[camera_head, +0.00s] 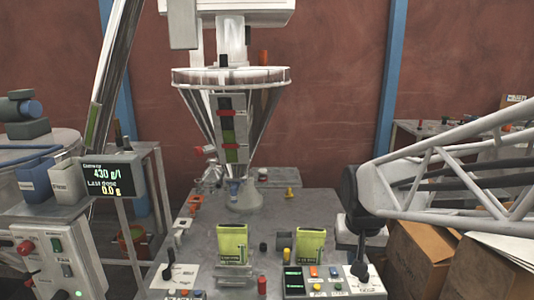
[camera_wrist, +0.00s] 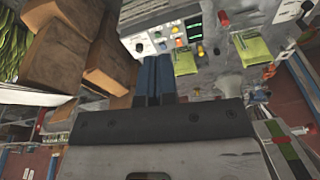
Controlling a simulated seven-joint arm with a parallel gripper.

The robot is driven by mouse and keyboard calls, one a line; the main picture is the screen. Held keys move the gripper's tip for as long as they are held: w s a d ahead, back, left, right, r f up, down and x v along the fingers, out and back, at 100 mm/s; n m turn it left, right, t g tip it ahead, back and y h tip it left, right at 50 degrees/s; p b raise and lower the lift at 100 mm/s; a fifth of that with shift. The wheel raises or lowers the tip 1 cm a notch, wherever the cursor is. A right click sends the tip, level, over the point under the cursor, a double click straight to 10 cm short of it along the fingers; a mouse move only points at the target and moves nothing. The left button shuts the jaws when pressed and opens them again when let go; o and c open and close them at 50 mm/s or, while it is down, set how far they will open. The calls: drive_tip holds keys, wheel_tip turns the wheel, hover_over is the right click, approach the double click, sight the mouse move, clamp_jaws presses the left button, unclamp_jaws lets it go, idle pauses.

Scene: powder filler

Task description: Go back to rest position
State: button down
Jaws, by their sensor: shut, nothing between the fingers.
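My gripper (camera_wrist: 155,60) shows in the wrist view as two blue fingers side by side, closed together with nothing between them. Past the fingertips lies a control panel (camera_wrist: 172,38) with a small screen and coloured buttons. In the head view, my arm reaches in from the right, and its dark end hangs near that panel (camera_head: 324,283) and its joystick (camera_head: 359,271). The fingers are too small there to show contact or a gap.
The filler's hopper (camera_head: 186,105) stands over the table (camera_head: 220,208). Two yellow-green bags (camera_head: 232,244) (camera_head: 310,243) stand on the table. Cardboard boxes (camera_head: 419,261) are at the right, below my arm. A display (camera_head: 107,178) and a control box (camera_head: 47,262) are at the left.

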drive_tip(key=s+n, duration=0.1)
drive_tip(key=s, duration=1.4)
drive_tip(key=shift+s+r+t, duration=0.25)
drive_tip(key=shift+r+t, duration=0.05)
drive_tip(key=shift+r, duration=0.05)
